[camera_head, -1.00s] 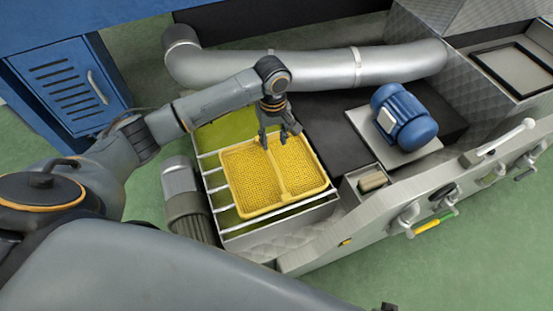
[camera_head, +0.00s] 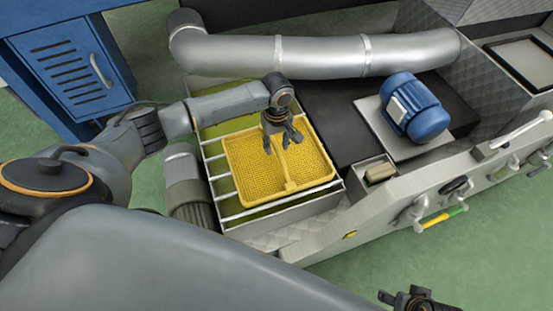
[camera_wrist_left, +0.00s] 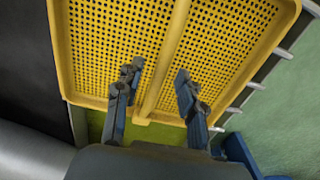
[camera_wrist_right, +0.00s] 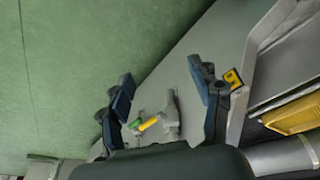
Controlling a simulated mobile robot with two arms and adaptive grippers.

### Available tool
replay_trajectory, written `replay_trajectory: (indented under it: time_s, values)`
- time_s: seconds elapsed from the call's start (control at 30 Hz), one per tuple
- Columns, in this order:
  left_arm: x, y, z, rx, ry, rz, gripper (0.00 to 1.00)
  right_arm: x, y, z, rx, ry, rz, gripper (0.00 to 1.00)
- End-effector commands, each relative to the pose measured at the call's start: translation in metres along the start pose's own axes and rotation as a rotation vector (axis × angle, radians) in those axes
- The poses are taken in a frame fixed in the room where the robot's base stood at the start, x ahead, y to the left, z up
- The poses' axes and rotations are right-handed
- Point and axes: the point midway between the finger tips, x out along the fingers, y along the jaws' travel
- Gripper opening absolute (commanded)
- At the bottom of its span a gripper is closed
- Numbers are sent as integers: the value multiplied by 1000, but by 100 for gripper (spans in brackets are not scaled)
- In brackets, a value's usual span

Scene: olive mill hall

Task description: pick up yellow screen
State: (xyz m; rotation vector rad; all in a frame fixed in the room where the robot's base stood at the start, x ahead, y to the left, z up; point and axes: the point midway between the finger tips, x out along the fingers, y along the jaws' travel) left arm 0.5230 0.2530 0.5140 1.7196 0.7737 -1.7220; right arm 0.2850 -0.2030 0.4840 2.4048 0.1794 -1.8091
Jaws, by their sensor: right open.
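The yellow screen (camera_head: 250,165) is a perforated rectangular tray with a raised rim and a middle bar. It rests on metal bars over a tank of green liquid in the head view. My left gripper (camera_head: 276,153) is over the screen near its middle bar. In the left wrist view its open fingers (camera_wrist_left: 157,82) stand either side of the bar of the screen (camera_wrist_left: 115,45); I cannot tell whether they touch it. My right gripper (camera_wrist_right: 162,95) is open and empty. A corner of the screen (camera_wrist_right: 295,117) shows at the right of the right wrist view.
A large silver pipe (camera_head: 310,55) runs behind the tank. A blue motor (camera_head: 415,108) stands right of the screen, near a small box (camera_head: 375,172). A grey cylinder (camera_head: 187,185) stands left of the tank. Valves with a yellow-green handle (camera_head: 440,217) line the front panel.

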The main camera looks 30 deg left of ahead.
Motion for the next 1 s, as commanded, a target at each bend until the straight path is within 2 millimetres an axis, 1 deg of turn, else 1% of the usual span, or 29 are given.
replay_trajectory:
  time_s: [0.03, 0.1, 0.2, 0.3, 0.5, 0.53, 0.57, 0.6, 0.67, 0.7, 0.73, 1.0]
  values:
    - [9, -1, -1, -1, 0, -1, 39, -7, 0, -1, 1, 7, 1, 64]
    - [16, -1, -1, 0, 0, -1, 39, -18, 1, -2, 1, 12, 2, 64]
    - [23, -1, -1, 0, 1, 0, 39, -29, 1, -3, 2, 16, 3, 64]
    - [25, -1, -1, 0, 1, 0, 39, -34, 1, -3, 2, 17, 3, 64]
    - [25, -1, -1, 0, 1, 0, 39, -35, 1, -3, 2, 16, 3, 64]
    - [25, 0, -1, 1, 1, 0, 37, -35, 1, -3, 2, 16, 3, 64]
    - [25, 0, -1, 1, 1, 0, 31, -35, 1, -3, 2, 16, 3, 64]
    - [25, 0, -1, 1, 1, 0, 23, -35, 1, -3, 2, 16, 3, 64]
    - [25, 0, -1, 1, 1, 0, 10, -35, 1, -3, 2, 16, 3, 64]
    - [25, 0, -1, 1, 1, 0, 2, -34, 1, -3, 2, 16, 3, 64]
    - [25, 0, -1, 1, 1, 0, 0, -34, 1, -3, 2, 16, 3, 64]
    - [23, 0, -1, 1, 2, 3, 0, -35, 2, -3, 2, 17, 4, 64]
